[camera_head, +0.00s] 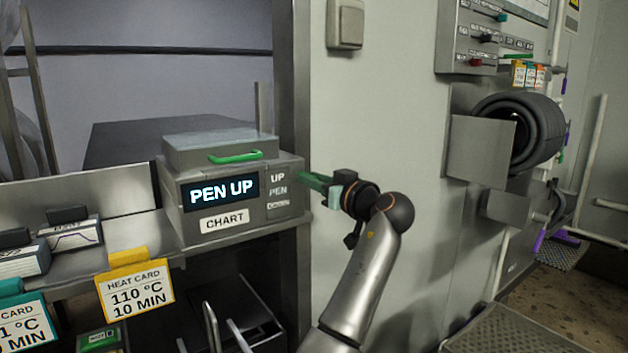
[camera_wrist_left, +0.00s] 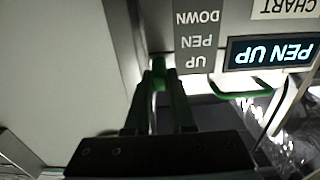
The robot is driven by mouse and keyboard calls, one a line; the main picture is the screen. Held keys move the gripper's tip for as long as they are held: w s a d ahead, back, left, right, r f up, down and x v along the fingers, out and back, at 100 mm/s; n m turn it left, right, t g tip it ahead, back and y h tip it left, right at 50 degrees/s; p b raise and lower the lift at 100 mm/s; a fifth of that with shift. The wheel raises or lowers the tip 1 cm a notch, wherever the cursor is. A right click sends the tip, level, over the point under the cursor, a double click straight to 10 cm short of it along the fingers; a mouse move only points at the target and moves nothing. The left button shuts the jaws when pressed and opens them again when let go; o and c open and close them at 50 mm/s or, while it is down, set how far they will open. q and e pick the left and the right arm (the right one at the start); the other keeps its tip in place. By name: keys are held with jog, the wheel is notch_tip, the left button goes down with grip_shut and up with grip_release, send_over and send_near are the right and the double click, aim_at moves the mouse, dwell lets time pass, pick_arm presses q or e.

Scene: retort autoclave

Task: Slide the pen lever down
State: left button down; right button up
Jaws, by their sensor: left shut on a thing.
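The chart recorder (camera_head: 240,195) is a grey box on the shelf, with a lit display (camera_head: 221,191) reading PEN UP. A label (camera_head: 278,190) at its right edge reads UP at the top and PEN below; its lowest line is hard to read in the head view. In the wrist view, upside down, that label (camera_wrist_left: 200,44) reads UP, PEN, DOWN. My left gripper (camera_head: 312,181) is at the recorder's right side, near the UP end. In the wrist view its fingers (camera_wrist_left: 159,84) are shut on the green pen lever (camera_wrist_left: 158,73). My right gripper is out of view.
A green handle (camera_head: 235,157) is on the recorder's top box. A yellow-topped heat card (camera_head: 135,291) hangs below the shelf front. A wall panel with switches (camera_head: 488,38) and a dark round coil (camera_head: 520,132) are further right.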

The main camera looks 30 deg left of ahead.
pick_arm(q)
jog(key=shift+f, duration=0.1)
notch_tip(320, 180, down, 5)
jog(key=b, duration=0.5)
jog(key=shift+f, duration=0.45)
jog(key=c, duration=0.8)
grip_release()
jog(key=shift+o, duration=0.2)
jog(key=shift+r, duration=0.1)
